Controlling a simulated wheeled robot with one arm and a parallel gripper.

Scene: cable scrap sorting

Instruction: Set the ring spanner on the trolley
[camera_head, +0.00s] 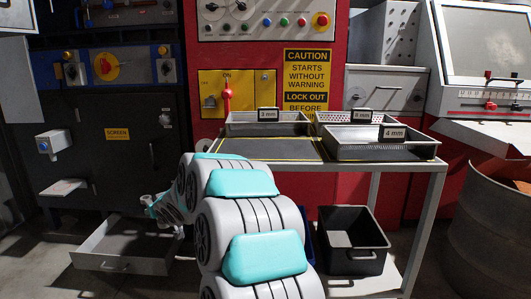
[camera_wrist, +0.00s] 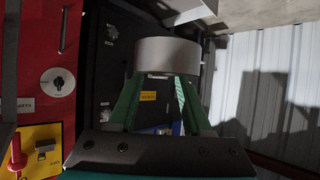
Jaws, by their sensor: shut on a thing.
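My gripper (camera_wrist: 161,78) shows in the wrist view, its two green fingers shut on a pale grey metal piece (camera_wrist: 168,56). The piece looks like a broad, smooth band seen from the side. I cannot make out its full shape, so I cannot tell for sure that it is the ring spanner. The trolley (camera_head: 434,172) is a grey table with a dark top, right of my arm. My gripper is apart from it, off to its left.
Labelled metal trays (camera_head: 380,153) stand along the trolley top; its front left part is bare. A black bin (camera_head: 352,262) sits on the lower shelf. An open drawer (camera_head: 120,264) juts out low at the left. A rusty drum (camera_head: 490,235) stands at the right.

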